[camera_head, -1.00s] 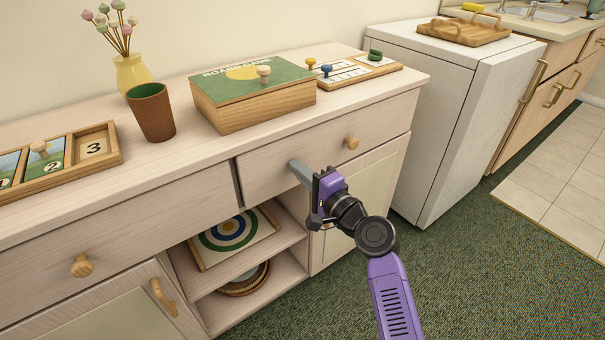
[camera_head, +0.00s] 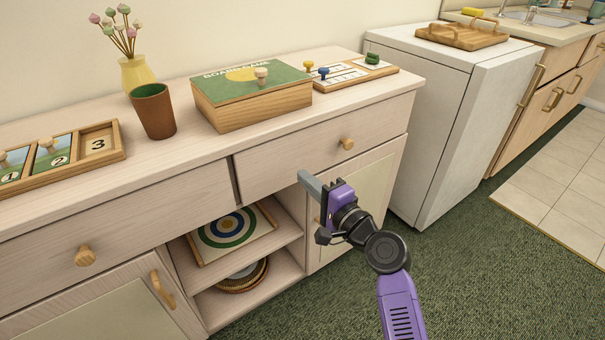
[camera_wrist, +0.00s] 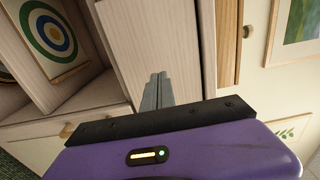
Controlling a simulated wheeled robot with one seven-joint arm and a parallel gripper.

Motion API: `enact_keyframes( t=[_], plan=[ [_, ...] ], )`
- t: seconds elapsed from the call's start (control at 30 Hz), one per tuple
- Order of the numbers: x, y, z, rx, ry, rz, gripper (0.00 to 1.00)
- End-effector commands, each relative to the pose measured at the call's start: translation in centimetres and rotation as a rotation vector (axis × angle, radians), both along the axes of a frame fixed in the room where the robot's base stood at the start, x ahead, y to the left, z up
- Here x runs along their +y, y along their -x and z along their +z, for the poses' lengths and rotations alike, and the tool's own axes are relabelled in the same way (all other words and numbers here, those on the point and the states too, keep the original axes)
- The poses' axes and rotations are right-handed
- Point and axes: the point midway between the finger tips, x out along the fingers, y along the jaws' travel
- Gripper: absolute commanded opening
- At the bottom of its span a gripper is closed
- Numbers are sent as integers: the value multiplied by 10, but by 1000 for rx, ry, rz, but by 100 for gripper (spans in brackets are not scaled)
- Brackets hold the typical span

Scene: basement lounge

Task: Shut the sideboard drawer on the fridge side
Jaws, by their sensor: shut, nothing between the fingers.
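The sideboard drawer on the fridge side (camera_head: 275,170) is the right-hand one, with a round wooden knob (camera_head: 346,143). Its front looks about flush with the sideboard, with a dark seam at its left edge; a small remaining opening is hard to rule out. My gripper (camera_head: 301,174) is shut and empty, its grey fingers at the lower part of this drawer front, below and left of the knob. I cannot tell whether they touch it. In the wrist view the shut fingers (camera_wrist: 157,90) point across a pale wooden front. The white fridge (camera_head: 455,130) stands to the right.
The left drawer (camera_head: 120,225) looks shut. Below, an open shelf holds a target board (camera_head: 235,228) and a basket (camera_head: 243,276). On top stand a game box (camera_head: 250,108), a brown cup (camera_head: 153,112) and a vase (camera_head: 136,73). Green carpet (camera_head: 470,250) is clear at right.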

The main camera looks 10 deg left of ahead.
Motion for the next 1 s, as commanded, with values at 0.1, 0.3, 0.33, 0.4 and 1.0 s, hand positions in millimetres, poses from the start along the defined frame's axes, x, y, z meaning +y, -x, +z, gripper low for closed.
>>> enact_keyframes(
  t=[0.1,0.3,0.33,0.4,1.0],
  plan=[
    [-13,13,1,1,0,-1,0],
    [-36,36,0,4,-1,-1,0],
    [-40,40,1,2,-1,-1,0],
    [-47,47,1,1,0,-1,0],
    [-86,44,21,-156,121,-137,0]
  ],
)
